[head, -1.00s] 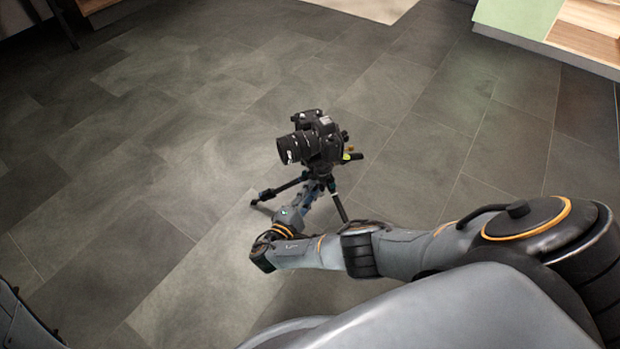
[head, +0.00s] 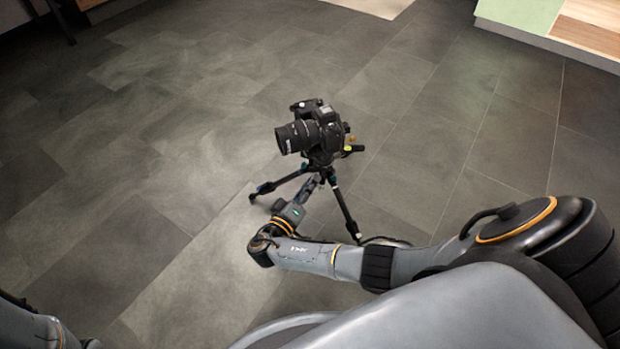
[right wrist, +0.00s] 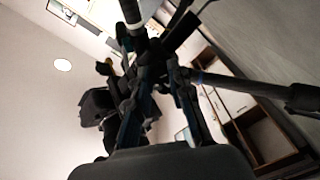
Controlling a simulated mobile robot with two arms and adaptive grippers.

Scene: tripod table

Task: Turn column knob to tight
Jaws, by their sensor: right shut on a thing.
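A black camera (head: 320,127) sits on a small black tripod (head: 345,208) on the floor, lens toward the left. My right gripper (head: 325,177) reaches in from below at the tripod's centre, under the camera. In the right wrist view, its fingers (right wrist: 160,82) are closed in at the hub, where the legs and column meet. The column knob lies hidden between or behind the fingers, and I cannot make out its mark. The tripod stands upright with its legs spread. My left arm shows only at the lower left edge, and its gripper is out of view.
Grey tiled floor (head: 150,190) is clear around the tripod. A tripod leg (right wrist: 245,85) sticks out to the right close to my right gripper. A low cabinet (head: 545,45) stands far off at the upper right.

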